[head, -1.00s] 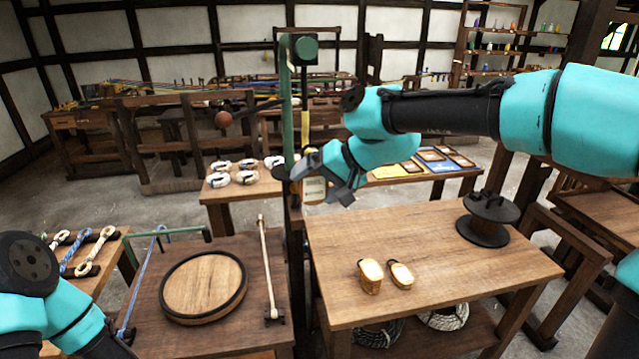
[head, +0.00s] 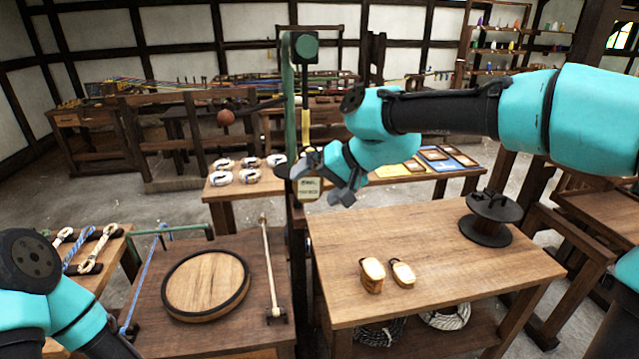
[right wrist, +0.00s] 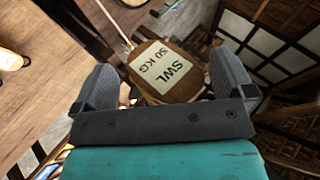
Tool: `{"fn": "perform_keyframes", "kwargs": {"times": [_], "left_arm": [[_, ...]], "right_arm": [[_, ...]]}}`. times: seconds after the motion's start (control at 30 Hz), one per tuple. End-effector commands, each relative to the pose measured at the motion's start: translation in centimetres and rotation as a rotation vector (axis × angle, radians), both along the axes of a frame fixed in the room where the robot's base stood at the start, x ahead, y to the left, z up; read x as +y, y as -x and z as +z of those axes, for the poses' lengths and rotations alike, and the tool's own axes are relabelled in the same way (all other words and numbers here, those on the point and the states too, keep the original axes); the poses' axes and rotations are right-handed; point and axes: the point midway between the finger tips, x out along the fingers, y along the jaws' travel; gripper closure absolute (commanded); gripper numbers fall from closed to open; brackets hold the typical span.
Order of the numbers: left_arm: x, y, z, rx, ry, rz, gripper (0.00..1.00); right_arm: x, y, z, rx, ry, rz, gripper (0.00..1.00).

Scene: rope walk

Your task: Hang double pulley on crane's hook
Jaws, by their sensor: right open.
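A wooden block marked "SWL 50 KG" (head: 309,188) hangs below a yellow strap (head: 306,132) at the green crane (head: 288,110); I cannot tell if it is the double pulley. In the right wrist view this block (right wrist: 172,70) sits between my open fingers, with gaps on both sides. My right gripper (head: 326,180) is beside the crane post; its fingers also show in the right wrist view (right wrist: 165,78). The crane's hook cannot be made out. Two pale wooden pulley blocks lie on the right table, a thicker one (head: 373,274) and a slimmer one (head: 402,273). My left gripper is out of view.
The right table (head: 460,270) has a dark spool (head: 490,217) at its back right; its middle is bare. A round wooden disc (head: 206,285) lies on the left table, beside an upright-ended rod (head: 270,270). Rope coils (head: 222,164) lie on a table behind.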

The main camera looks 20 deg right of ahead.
Motion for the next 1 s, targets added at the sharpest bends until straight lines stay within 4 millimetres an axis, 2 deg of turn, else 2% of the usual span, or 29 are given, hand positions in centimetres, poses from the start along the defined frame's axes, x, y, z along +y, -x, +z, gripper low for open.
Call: {"fn": "perform_keyframes", "kwargs": {"times": [0.03,0.17,0.7,1.0], "left_arm": [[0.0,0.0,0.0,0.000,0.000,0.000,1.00],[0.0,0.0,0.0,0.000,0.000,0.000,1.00],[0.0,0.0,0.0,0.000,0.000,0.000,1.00],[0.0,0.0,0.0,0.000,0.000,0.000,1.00]], "right_arm": [[-1.0,-2.0,-0.1,-0.012,-0.010,-0.066,0.00],[-1.2,-1.7,0.3,-0.012,-0.010,-0.062,0.00],[-3.6,2.6,4.9,-0.014,-0.003,0.000,0.00],[-4.0,3.6,5.8,-0.010,0.001,0.019,0.00]]}}
